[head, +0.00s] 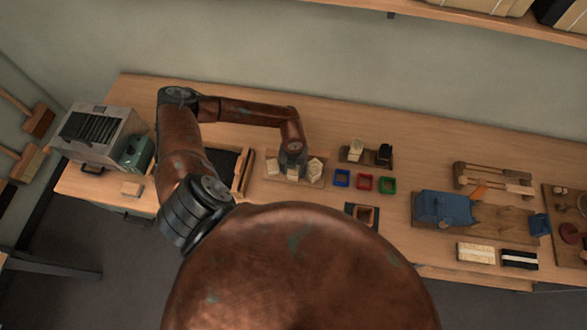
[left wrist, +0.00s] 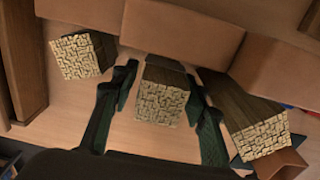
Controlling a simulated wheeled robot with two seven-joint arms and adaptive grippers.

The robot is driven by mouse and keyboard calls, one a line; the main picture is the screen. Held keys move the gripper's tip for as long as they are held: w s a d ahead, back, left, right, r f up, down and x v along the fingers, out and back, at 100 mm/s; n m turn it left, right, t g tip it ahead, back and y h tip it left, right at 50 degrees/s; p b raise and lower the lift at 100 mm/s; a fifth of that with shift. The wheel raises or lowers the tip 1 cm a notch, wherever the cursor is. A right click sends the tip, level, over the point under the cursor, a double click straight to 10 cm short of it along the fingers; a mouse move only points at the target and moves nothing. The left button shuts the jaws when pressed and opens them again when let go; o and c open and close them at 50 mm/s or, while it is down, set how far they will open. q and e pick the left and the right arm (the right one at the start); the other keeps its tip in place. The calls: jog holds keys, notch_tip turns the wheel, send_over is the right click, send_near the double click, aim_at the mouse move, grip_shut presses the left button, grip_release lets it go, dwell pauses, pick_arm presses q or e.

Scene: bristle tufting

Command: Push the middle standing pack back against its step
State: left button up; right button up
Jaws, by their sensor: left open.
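Three standing packs with pale bristle ends and dark sides show in the left wrist view: left pack (left wrist: 77,57), middle pack (left wrist: 161,102) and right pack (left wrist: 262,138). Wooden steps stand behind them, with the middle step (left wrist: 165,38) behind the middle pack. I cannot tell whether the middle pack touches it. My left gripper (left wrist: 162,80) is open, one finger on each side of the middle pack. In the head view my left gripper (head: 293,158) is over the middle pack (head: 293,174), partly hiding it. My right gripper is out of view.
Blue (head: 342,178), red (head: 364,182) and green (head: 388,184) trays sit right of the packs. A dark tray with a wooden edge (head: 244,172) lies to their left. A blue machine (head: 443,207) stands farther right. The bench behind the packs is clear.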

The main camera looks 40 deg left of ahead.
pick_arm(q)
jog(key=shift+c, duration=0.5)
jog(key=c, duration=0.8)
jog(key=shift+c, duration=0.2)
jog(key=shift+w+a, duration=0.1)
jog(key=shift+a, duration=0.05)
jog(key=shift+w+a, duration=0.25)
jog(key=shift+w, duration=0.15)
jog(key=shift+w+a+b, duration=0.1)
jog(key=shift+w+b, duration=0.2)
jog(key=shift+w, duration=0.25)
jog(key=o, duration=1.2)
jog(key=shift+o, duration=0.2)
jog(key=shift+s, duration=0.1)
